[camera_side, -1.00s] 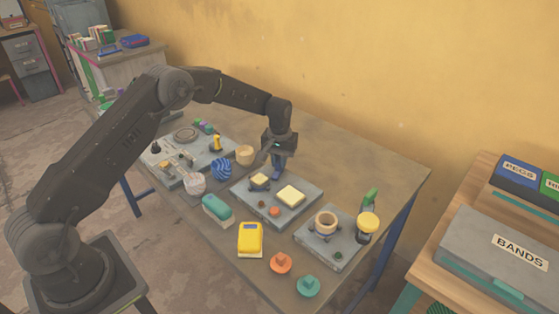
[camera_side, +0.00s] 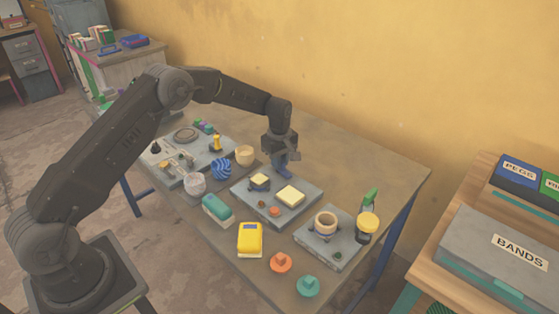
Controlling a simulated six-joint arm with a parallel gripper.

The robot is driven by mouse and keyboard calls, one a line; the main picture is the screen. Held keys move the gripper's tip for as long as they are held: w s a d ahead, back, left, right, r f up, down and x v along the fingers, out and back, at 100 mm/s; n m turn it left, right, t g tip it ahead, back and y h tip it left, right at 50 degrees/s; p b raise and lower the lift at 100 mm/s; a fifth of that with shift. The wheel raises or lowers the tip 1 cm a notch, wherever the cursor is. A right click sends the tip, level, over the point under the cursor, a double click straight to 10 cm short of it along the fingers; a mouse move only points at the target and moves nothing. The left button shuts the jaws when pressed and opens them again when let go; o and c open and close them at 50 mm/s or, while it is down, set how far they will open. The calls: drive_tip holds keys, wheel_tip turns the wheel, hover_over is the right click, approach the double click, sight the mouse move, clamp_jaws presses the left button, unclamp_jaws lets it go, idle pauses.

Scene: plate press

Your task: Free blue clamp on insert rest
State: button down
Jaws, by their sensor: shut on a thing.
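The blue clamp (camera_side: 284,171) stands at the back edge of the middle grey plate (camera_side: 262,211). My gripper (camera_side: 283,160) is over it, pointing down, and is shut on its upper part. The jaws hide the top of the clamp. A small cream block (camera_side: 260,180) sits on a dark holder just left of the clamp. A larger cream square block (camera_side: 290,194) lies on the plate in front of the clamp. I cannot tell which of these is the insert rest.
A left plate (camera_side: 172,169) holds several fittings. The table's back right is clear.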

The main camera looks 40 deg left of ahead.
drive_tip(key=shift+n, duration=1.1)
drive_tip(key=c, duration=1.1)
unclamp_jaws()
drive_tip(key=shift+r, duration=0.15)
wheel_tip(320, 180, up, 14)
drive_tip(key=shift+f, duration=0.2)
drive_tip(key=shift+r, duration=0.1)
